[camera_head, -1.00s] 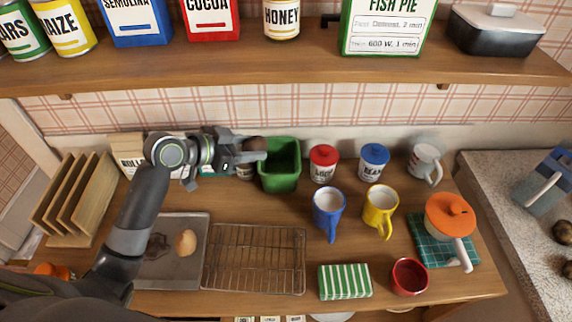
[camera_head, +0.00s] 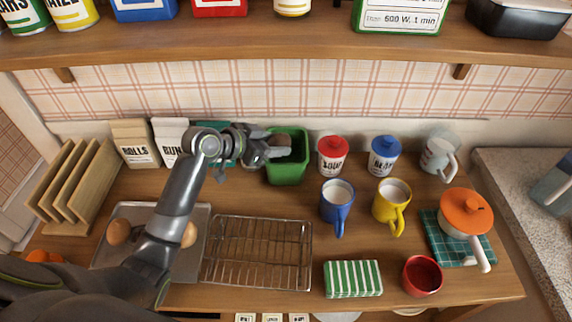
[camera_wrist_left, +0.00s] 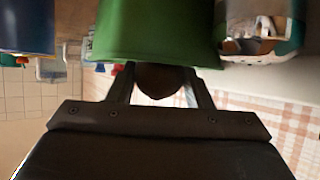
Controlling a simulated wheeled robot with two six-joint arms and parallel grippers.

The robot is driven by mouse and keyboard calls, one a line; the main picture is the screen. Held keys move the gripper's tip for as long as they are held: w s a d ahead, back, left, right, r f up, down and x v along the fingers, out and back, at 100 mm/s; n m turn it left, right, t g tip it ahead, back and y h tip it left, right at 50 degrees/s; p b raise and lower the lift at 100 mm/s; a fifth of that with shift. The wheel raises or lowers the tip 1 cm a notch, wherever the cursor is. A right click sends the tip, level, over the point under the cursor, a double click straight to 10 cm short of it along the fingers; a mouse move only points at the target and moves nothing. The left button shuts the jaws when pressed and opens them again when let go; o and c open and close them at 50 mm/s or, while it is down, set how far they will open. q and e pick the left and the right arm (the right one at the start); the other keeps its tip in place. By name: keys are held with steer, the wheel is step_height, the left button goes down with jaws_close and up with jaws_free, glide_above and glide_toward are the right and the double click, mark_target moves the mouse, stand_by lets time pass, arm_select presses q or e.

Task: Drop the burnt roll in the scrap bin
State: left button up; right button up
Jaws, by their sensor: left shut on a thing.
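The scrap bin looks to be the green open-topped bin (camera_head: 288,172) at the back of the counter, left of the red-lidded jar. My left gripper (camera_head: 278,148) is at the bin's left rim, with its fingertips at the opening. It is shut on a dark brown roll (camera_wrist_left: 160,80), which shows between the fingers in the left wrist view. The green bin wall (camera_wrist_left: 155,35) fills the top of that view, just beyond the roll. In the head view the roll is mostly hidden by the gripper. My right gripper is not in view.
A metal tray (camera_head: 103,262) holds lighter rolls, partly behind my arm. A wire rack (camera_head: 258,252) stands right of it. Red-lidded (camera_head: 332,155) and blue-lidded (camera_head: 384,156) jars, blue (camera_head: 337,205) and yellow (camera_head: 391,205) mugs stand right of the bin. A shelf (camera_head: 300,45) hangs above.

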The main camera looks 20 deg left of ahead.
arm_select(q)
steer(key=o, duration=1.1)
steer(key=shift+c, duration=0.2)
steer(key=b+v, duration=0.1)
steer(key=v, duration=1.6)
steer(key=shift+a+b, duration=0.2)
steer(key=shift+b, duration=0.1)
steer(key=shift+s, duration=0.1)
